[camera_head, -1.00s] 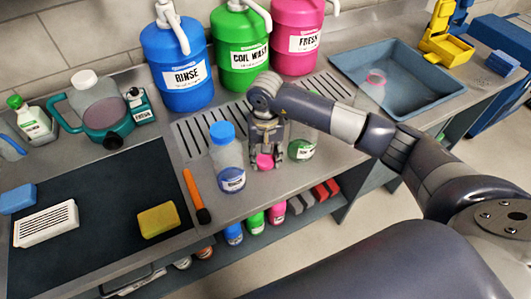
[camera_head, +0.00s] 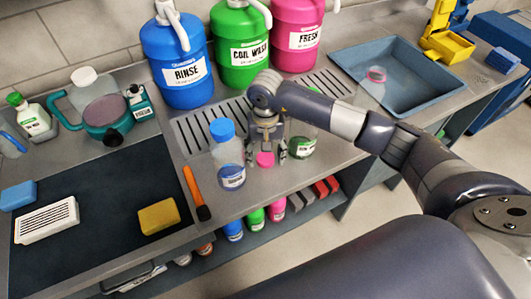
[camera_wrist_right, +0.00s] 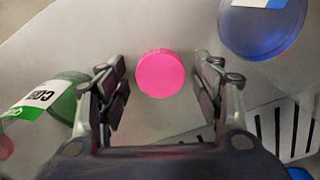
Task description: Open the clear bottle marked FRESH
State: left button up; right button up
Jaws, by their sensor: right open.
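A pink cap (camera_head: 265,159) shows low at the counter, with no bottle body seen around it; it also shows in the right wrist view (camera_wrist_right: 160,73). My right gripper (camera_head: 266,157) is open above it, its fingers (camera_wrist_right: 160,95) on either side of the cap and apart from it. A clear thing with a pink ring (camera_head: 376,75) shows at the sink's left side; I cannot read a label on it or tell its shape. No clear bottle with a readable FRESH label shows. My left gripper is out of view.
A blue-capped clear bottle (camera_head: 227,155) stands left of my right gripper, and a bottle with green contents (camera_head: 303,147) stands close on its right. A pink FRESH jug (camera_head: 297,20), a green COIL WASH jug (camera_head: 238,50) and a blue RINSE jug (camera_head: 178,60) stand behind.

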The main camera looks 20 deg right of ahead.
aim_at(265, 157)
notch_tip(265, 157, up, 12)
jog(key=b, duration=0.3)
